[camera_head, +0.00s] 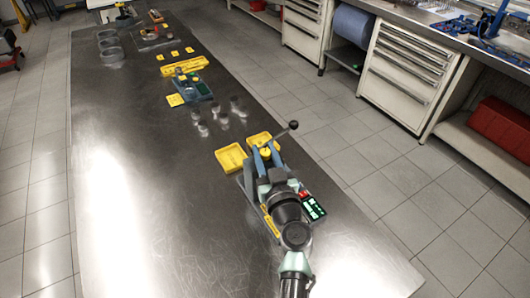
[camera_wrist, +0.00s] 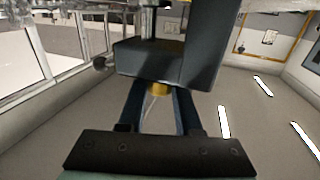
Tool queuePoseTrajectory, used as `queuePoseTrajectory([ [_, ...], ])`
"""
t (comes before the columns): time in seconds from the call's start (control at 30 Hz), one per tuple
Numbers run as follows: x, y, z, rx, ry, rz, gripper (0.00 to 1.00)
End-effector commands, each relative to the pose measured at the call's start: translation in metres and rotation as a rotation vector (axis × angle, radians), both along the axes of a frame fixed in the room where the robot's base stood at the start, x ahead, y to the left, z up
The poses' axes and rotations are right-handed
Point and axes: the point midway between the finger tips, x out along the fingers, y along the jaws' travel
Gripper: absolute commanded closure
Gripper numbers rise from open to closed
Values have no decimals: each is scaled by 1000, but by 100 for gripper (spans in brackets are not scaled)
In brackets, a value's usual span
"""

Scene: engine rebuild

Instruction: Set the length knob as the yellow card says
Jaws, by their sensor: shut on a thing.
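My gripper (camera_head: 264,153) reaches over the near bench machine, its two blue fingers close together. In the wrist view my gripper (camera_wrist: 160,95) is shut on a small yellow knob (camera_wrist: 160,88), just under a dark block (camera_wrist: 148,60) of the machine. I take this for the length knob; its markings cannot be read. The machine has a lit green display (camera_head: 314,208), too small to read, and a lever with a dark ball end (camera_head: 293,125). A yellow card (camera_head: 175,100) lies farther up the bench; its writing is unreadable. My arm hides much of the machine.
Two yellow trays (camera_head: 230,157) (camera_head: 258,139) sit beside the machine. Several small metal parts (camera_head: 222,119) stand beyond them. Another device (camera_head: 197,89) and a long yellow tray (camera_head: 182,66) are farther back. The bench's left side (camera_head: 130,190) is clear.

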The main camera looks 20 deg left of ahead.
Motion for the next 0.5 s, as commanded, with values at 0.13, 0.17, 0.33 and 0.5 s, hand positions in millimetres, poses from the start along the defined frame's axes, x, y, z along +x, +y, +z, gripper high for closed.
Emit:
queuePoseTrajectory([
  [0.13,-1,2,-2,-2,3,-74,100],
  [0.17,-2,3,-1,-2,3,-94,100],
  [0.33,-1,3,4,-1,5,-231,100],
  [0.5,-1,4,9,-3,7,-374,100],
])
